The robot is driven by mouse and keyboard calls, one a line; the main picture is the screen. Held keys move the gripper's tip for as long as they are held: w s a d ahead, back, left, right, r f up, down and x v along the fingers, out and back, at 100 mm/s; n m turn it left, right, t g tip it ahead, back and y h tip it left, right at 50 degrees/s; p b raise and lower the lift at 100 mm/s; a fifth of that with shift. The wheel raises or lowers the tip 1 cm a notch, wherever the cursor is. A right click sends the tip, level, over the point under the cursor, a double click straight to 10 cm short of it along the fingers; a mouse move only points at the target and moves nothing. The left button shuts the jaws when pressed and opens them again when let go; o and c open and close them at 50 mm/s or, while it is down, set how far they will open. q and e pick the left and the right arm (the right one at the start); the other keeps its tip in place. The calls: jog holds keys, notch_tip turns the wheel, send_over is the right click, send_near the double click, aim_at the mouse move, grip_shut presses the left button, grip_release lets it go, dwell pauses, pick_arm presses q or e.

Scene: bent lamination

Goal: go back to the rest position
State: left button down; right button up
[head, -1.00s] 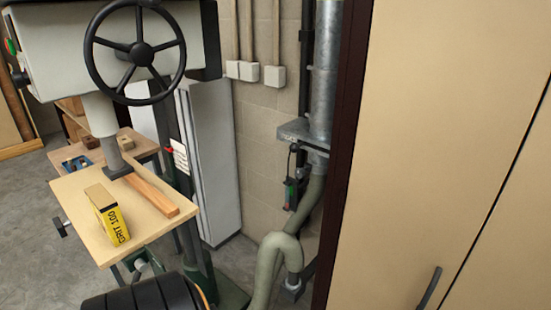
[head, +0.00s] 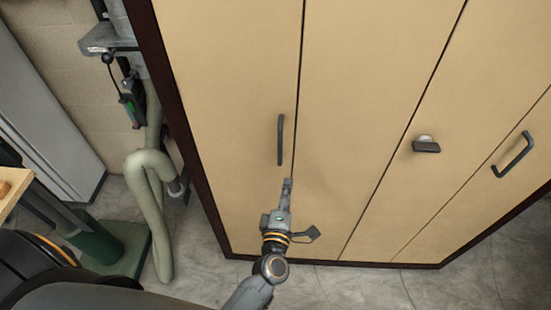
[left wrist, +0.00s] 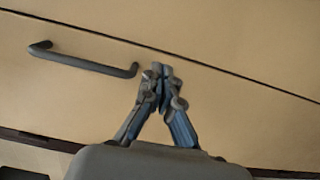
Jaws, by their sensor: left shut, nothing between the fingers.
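My left gripper (head: 286,190) is in front of the tan cabinet in the head view, just below a dark vertical door handle (head: 281,140). Its fingers are shut with nothing between them. In the left wrist view the closed fingertips (left wrist: 162,72) show against the tan door, close to the right end of the handle (left wrist: 85,62). I cannot tell whether they touch the door. My right gripper is not in view.
The tall tan cabinet (head: 370,60) with a dark frame fills the middle and right. It has another handle (head: 514,155) and a small dark fitting (head: 426,146). A grey-green hose (head: 155,200) stands at left. Grey floor (head: 330,285) lies along the cabinet's base.

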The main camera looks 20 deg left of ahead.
pick_arm(q)
jog(key=s, duration=0.4)
jog(key=s+d, duration=0.1)
jog(key=s, duration=0.1)
jog(key=s+d+f+m+g+h, duration=0.1)
jog(key=s+f+m+g+h, duration=0.2)
jog(key=f, duration=0.6)
jog(key=s+d+f+m+g, duration=0.1)
jog(key=s+f+m+g, duration=0.15)
jog(key=f+m, duration=0.45)
jog(key=s+f+m+g+h, duration=0.1)
jog(key=s+f+m+h, duration=0.2)
jog(key=f, duration=0.7)
jog(key=s+a+f+m+g+y, duration=0.1)
jog(key=s+a+f+m+g, duration=0.2)
jog(key=s, duration=0.6)
jog(key=s+a+f+m+g+y, duration=0.1)
jog(key=s+a+f+m+g, duration=0.2)
jog(key=s+f, duration=0.5)
jog(key=s+a+f+m+g+y, duration=0.1)
jog(key=s+a+f+m+g, duration=0.2)
jog(key=s+a+f, duration=0.3)
jog(key=s+a+g, duration=0.1)
jog(key=s, duration=0.3)
jog(key=shift+f, duration=0.25)
